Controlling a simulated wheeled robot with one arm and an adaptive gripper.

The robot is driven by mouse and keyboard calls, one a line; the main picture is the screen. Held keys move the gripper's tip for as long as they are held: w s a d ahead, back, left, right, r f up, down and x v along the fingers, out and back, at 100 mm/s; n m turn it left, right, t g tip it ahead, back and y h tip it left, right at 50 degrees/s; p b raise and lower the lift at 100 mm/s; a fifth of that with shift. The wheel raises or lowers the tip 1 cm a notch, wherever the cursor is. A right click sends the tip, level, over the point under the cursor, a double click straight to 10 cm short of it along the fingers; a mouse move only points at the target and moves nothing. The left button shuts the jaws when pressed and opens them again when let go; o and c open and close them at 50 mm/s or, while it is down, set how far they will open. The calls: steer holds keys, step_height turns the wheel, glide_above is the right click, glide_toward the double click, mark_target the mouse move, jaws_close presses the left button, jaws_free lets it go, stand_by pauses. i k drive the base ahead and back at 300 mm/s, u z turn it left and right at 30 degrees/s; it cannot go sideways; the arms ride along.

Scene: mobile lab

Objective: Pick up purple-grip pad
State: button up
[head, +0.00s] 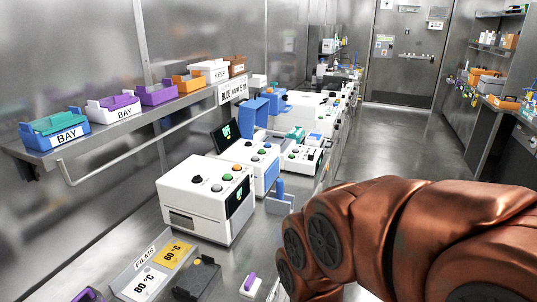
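A small white pad with a purple grip (250,285) lies on the metal bench near the bottom edge of the head view. It sits to the right of a dark block-shaped item (198,278) and close to the bench's right side. Another purple-topped item (88,295) is cut off at the bottom left; I cannot tell what it is. My copper-coloured arm fills the lower right, to the right of the pad. My gripper is outside the view, so its state does not show.
White boxes with knobs (203,208) line the bench behind. A wall shelf (60,157) holds coloured bins. The aisle floor (402,135) is clear toward the door.

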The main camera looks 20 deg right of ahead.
mark_target(249, 287)
steer(key=u, duration=1.35)
steer(key=k, duration=0.5)
steer(key=u, duration=0.2)
